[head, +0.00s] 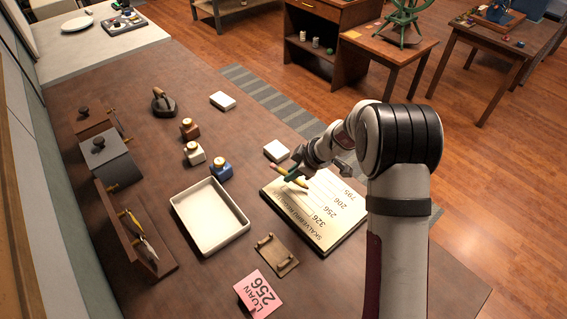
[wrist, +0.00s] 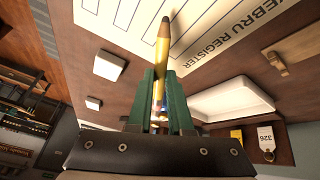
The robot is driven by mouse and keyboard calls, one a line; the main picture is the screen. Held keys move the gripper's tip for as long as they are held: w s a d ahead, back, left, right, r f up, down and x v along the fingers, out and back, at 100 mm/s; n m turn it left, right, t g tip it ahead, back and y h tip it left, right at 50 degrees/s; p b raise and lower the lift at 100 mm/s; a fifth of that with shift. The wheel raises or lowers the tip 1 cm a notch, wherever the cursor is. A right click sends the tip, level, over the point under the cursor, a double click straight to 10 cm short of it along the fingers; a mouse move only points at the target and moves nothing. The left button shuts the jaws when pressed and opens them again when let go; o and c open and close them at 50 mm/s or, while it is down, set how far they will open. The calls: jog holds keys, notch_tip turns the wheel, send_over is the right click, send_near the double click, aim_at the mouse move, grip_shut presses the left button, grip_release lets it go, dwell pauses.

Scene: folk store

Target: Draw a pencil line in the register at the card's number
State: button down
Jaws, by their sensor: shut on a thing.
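The register (head: 335,222) lies open on the dark table, its cream page lined and numbered 326, 256, 206 and 795. Its page also shows in the wrist view (wrist: 225,30). My gripper (head: 293,178) is over the register's far left part. Its green fingers (wrist: 160,100) are shut on a yellow pencil (wrist: 162,60), which also shows tilted in the head view (head: 282,171). The pencil's dark tip points away from the fingers. I cannot tell whether it touches the page. No pencil line is discernible.
A white tray (head: 243,228) and a small wooden rest (head: 277,262) lie left of the register. Brown (head: 189,131), white (head: 194,156) and blue (head: 221,173) bottles stand behind the tray. A white block (head: 277,150) sits beside the register. A wooden rack (head: 120,225) holds tags.

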jog(key=s+d, duration=0.4)
jog(key=shift+s+d, duration=0.2)
jog(key=shift+f, duration=0.25)
jog(key=shift+f, duration=0.35)
dwell(1.0)
jog(key=shift+w+a+f, duration=0.15)
jog(key=shift+w+a, duration=2.8)
jog(key=shift+a, duration=0.05)
jog(key=shift+w, duration=0.1)
jog(key=shift+w+a, duration=0.35)
jog(key=shift+a, duration=0.05)
jog(key=shift+w+a, duration=0.8)
jog(key=shift+a, duration=0.05)
